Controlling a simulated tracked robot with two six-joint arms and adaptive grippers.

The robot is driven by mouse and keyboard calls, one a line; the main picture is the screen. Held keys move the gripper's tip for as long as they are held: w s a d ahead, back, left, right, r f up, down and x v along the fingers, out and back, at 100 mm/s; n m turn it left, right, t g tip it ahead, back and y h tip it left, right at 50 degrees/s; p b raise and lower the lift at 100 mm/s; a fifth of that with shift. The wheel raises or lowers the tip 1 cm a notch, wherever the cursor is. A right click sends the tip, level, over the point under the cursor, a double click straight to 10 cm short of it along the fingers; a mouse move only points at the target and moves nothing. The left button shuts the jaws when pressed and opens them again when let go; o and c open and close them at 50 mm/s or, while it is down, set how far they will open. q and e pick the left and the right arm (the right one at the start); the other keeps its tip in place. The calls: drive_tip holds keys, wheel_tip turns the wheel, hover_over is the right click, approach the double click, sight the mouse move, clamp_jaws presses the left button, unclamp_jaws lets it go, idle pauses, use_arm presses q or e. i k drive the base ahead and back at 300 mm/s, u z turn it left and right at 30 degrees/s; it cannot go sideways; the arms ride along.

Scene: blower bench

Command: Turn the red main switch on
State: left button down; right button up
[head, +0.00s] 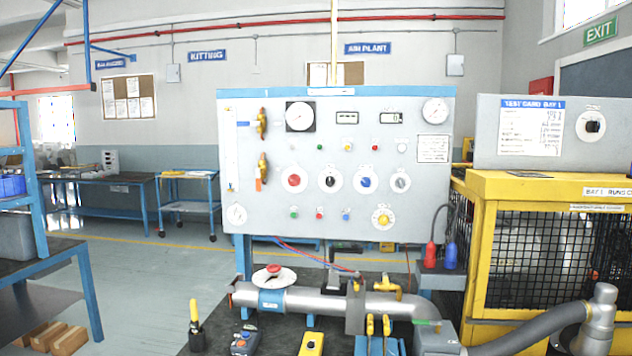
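A red round switch knob (293,180) with a pale round plate sits on the grey upright panel (330,220), left-most in the row of large knobs. Its pointer position is too small to read. To its right are a black knob (330,180), a blue knob (365,182) and a grey knob (400,182). A yellow knob (382,219) sits lower right. Neither of my grippers shows in the head view.
A silver pipe (325,301) with a red handwheel (274,268) runs below the panel. Several small tools stand on the dark bench in front, including a yellow box (312,344). A yellow mesh cage (540,238) stands right. Red and blue plugs hang beside the panel.

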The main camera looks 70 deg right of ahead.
sight(294, 180)
drive_tip(key=z, duration=0.45)
drive_tip(key=i, duration=1.1)
drive_tip(key=z, duration=1.1)
drive_tip(key=i, duration=0.35)
drive_tip(key=z, duration=0.05)
drive_tip(key=k, duration=0.85)
drive_tip(key=z, duration=0.2)
drive_tip(key=i, duration=0.85)
drive_tip(key=u, duration=0.1)
